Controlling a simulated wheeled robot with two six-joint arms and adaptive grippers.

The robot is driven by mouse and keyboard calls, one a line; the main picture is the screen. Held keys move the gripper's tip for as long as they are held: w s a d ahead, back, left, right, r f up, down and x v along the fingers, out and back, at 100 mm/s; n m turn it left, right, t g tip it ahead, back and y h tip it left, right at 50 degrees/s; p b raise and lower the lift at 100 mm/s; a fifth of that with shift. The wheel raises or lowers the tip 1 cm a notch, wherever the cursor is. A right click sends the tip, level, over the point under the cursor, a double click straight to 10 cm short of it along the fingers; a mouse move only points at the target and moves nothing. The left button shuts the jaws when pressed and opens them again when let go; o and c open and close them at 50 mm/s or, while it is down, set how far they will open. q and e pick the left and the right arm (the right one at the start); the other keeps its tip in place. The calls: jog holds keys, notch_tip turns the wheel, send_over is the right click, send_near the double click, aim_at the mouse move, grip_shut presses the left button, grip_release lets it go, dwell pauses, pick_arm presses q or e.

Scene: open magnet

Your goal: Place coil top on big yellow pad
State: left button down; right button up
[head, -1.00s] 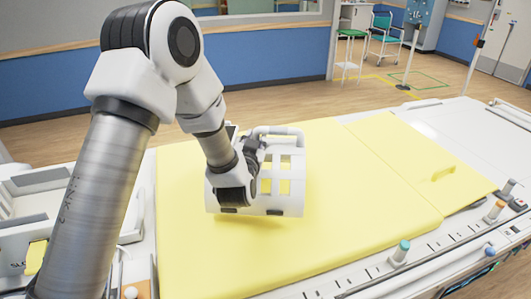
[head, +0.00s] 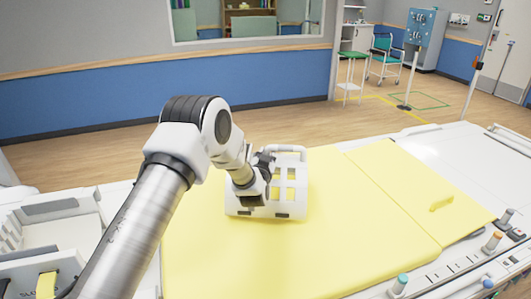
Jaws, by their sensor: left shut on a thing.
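The coil top (head: 298,190) is a white, curved frame with window-like openings. It is over the far left part of the big yellow pad (head: 325,247), and yellow shows through its openings. I cannot tell for sure whether it touches the pad. My left gripper (head: 263,168) is shut on the coil top at its upper left side, and the arm hides part of the coil. My right gripper is not in view.
A smaller yellow pad (head: 420,190) with a handle lies to the right on the white table (head: 440,145). Knobs (head: 400,283) line the near right edge. A white slotted holder (head: 55,235) stands at left. Much of the big pad's near side is bare.

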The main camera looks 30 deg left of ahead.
pick_arm(q)
jog(key=shift+f+p, duration=0.45)
jog(key=shift+f, duration=0.15)
jog(key=shift+w+f, duration=0.1)
jog(key=shift+f, duration=0.35)
jog(key=c, duration=0.9)
grip_release()
jog(key=shift+f, duration=0.15)
jog(key=shift+s+d, duration=0.1)
jog(key=shift+s, duration=0.1)
jog(key=b+v, duration=0.3)
jog(key=v, duration=0.9)
jog(key=shift+b, duration=0.3)
